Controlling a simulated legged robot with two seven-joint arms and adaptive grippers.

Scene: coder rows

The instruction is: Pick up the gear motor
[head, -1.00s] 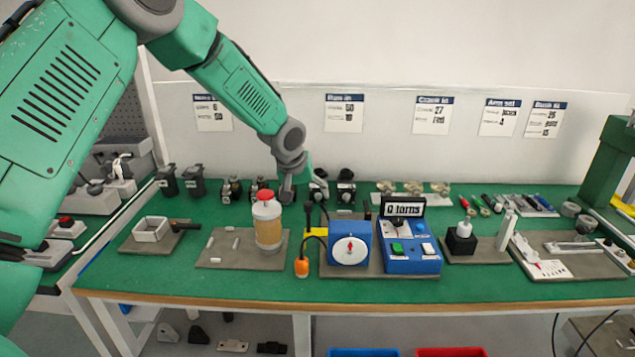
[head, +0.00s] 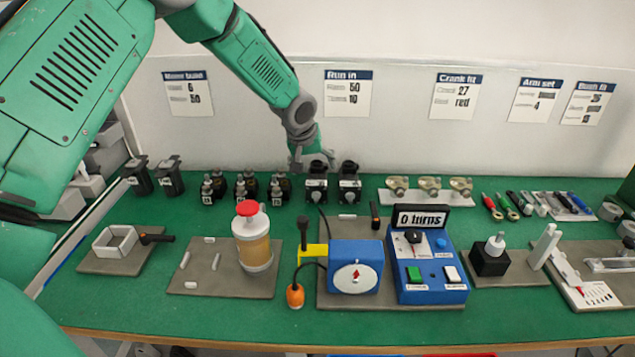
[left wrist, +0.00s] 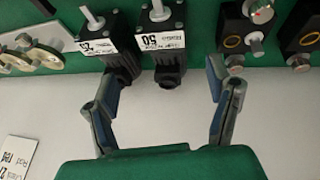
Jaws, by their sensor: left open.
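Two black gear motors with white labels stand side by side at the back of the green bench. The left one (head: 316,188) reads 50 in the left wrist view (left wrist: 163,45). The right one (head: 348,186) reads 25 there (left wrist: 122,60). Both have pale shafts. My left gripper (head: 312,163) is at the back, by the top of the left motor. In the left wrist view my open gripper (left wrist: 160,78) has the 50 motor roughly between its fingers. Its left finger is close to the 25 motor; I cannot tell if they touch. My right gripper is out of view.
Dark units with orange rings (left wrist: 243,40) stand beside the motors. Cream gear pieces (head: 429,186) are on their other side. The wall (head: 410,110) is close behind. A blue test box (head: 356,267) and a jar (head: 254,243) stand in front.

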